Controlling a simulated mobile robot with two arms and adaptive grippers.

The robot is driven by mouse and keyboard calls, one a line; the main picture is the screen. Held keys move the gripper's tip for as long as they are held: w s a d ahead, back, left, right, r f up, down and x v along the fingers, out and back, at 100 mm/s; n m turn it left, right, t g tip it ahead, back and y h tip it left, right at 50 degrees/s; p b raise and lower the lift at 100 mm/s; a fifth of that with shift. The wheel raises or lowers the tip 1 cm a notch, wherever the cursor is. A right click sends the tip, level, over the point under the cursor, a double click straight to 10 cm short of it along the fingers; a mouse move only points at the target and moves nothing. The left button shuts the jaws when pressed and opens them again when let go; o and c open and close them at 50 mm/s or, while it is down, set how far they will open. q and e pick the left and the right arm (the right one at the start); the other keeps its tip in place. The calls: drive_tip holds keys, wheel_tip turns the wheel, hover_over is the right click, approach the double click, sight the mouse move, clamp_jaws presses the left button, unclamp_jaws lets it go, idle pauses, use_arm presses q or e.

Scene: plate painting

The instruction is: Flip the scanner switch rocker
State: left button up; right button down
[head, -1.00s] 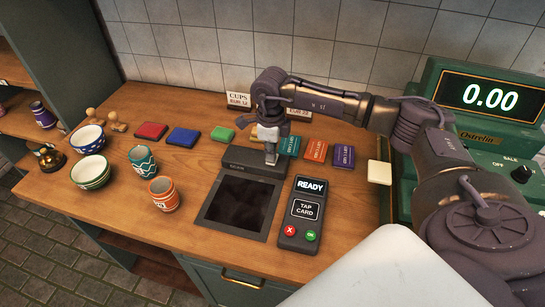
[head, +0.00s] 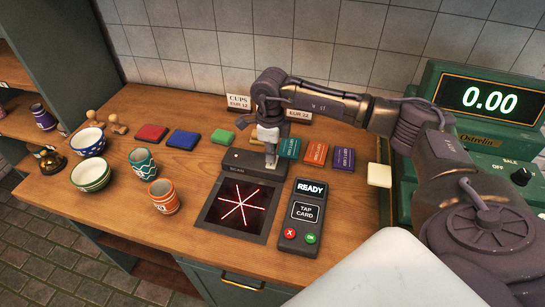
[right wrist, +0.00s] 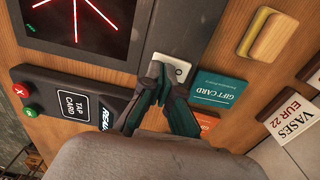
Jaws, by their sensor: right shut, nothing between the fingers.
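The scanner (head: 240,207) is a flat dark unit set in the wooden counter. Its glass shows bright red crossing lines. A grey bar (head: 249,163) runs along its back edge. The small white rocker switch (right wrist: 181,71) sits on that bar in the right wrist view. My right gripper (head: 270,165) points down at the bar's right part, and its fingers are closed with nothing between them. In the right wrist view the fingertips (right wrist: 157,72) are at the rocker's edge and cover part of it. I cannot tell whether they touch it. My left gripper is not in view.
A card terminal (head: 301,215) reading READY stands right of the scanner. Gift cards (head: 316,153) lie just behind. Cups (head: 164,195) and bowls (head: 91,174) stand to the left. A green cash register (head: 484,130) showing 0.00 is at the right.

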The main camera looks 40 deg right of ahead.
drive_tip(key=shift+r+p, duration=1.4)
drive_tip(key=shift+r, duration=1.4)
